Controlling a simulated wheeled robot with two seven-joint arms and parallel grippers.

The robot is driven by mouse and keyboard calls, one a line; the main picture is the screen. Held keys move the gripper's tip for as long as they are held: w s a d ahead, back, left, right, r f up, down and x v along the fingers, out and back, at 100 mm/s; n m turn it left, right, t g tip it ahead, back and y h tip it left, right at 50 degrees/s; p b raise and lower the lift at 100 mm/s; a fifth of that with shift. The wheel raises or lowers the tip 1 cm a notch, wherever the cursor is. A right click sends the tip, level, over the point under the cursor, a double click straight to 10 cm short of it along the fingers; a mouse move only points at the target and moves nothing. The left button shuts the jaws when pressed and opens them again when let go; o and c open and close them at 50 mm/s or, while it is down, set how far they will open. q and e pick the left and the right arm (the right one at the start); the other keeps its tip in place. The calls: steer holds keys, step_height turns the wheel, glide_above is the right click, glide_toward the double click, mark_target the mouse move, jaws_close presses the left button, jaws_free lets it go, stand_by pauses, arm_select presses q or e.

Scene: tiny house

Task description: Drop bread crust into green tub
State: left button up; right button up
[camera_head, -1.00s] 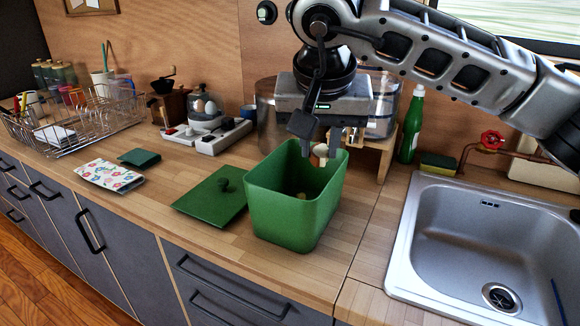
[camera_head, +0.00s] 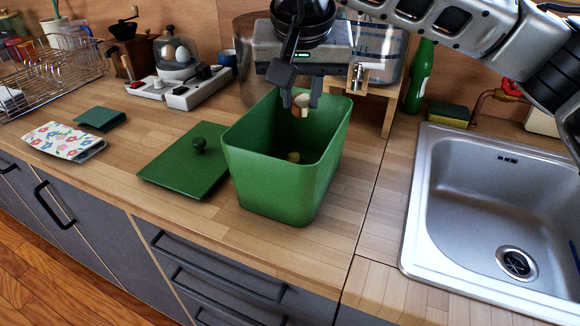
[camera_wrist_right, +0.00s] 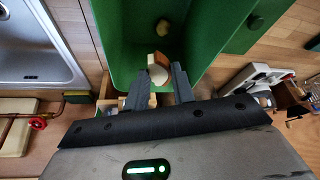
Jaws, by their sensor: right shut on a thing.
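The green tub (camera_head: 275,185) stands open on the wooden counter, left of the sink. My right gripper (camera_head: 302,102) is over the tub's opening, fingers pointing down. It is shut on the bread crust (camera_head: 302,104), a small pale piece with a brown edge, which also shows between the fingertips in the right wrist view (camera_wrist_right: 158,68). Another small tan piece (camera_head: 293,157) lies inside the tub and also shows in the right wrist view (camera_wrist_right: 251,24). The green lid (camera_head: 185,165) with a knob lies flat on the counter left of the tub. My left gripper is not in view.
The steel sink (camera_head: 480,210) is at the right. Behind the tub are a wooden stand (camera_head: 388,120), a green bottle (camera_head: 419,75) and a large clear container.

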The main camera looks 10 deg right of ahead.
steer(key=shift+f, duration=0.25)
steer(key=o, duration=1)
steer(key=v, duration=1.6)
steer(key=shift+w+p, duration=0.1)
steer(key=shift+p, duration=0.2)
